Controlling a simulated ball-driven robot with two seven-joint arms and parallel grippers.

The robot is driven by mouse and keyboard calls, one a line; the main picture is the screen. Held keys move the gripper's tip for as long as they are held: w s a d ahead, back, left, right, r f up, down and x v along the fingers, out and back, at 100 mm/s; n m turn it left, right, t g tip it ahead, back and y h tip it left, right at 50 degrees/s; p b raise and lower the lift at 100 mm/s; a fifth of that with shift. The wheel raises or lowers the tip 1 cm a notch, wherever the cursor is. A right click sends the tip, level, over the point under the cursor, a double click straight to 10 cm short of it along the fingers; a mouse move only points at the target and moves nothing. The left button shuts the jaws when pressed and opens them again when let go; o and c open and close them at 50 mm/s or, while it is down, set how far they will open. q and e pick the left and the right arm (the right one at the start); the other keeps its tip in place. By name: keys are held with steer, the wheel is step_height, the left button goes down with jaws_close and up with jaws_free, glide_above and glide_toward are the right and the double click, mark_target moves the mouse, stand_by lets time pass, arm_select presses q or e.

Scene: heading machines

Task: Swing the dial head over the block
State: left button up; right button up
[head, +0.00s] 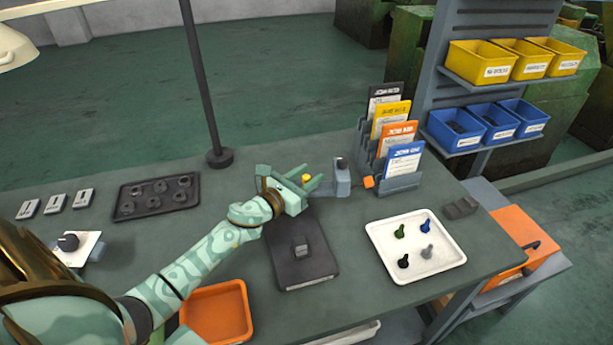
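A small grey block (302,250) sits on a dark flat plate (292,273) in the middle of the bench. Behind the plate stands a grey post-like fixture (341,182), which looks like the dial stand. Its dial head is not clearly visible; my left gripper covers that area. My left gripper (313,179) is behind the block and left of the fixture. Its fingers are apart, with a small yellow piece (306,177) showing between them. I cannot tell whether they touch it. My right gripper is not in view.
A card rack (400,182) stands behind right of the fixture. A white tray (446,263) with several small parts lies right of the plate. An orange bin (216,340) is at front.

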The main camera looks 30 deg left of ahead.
arm_select(q)
jaws_close()
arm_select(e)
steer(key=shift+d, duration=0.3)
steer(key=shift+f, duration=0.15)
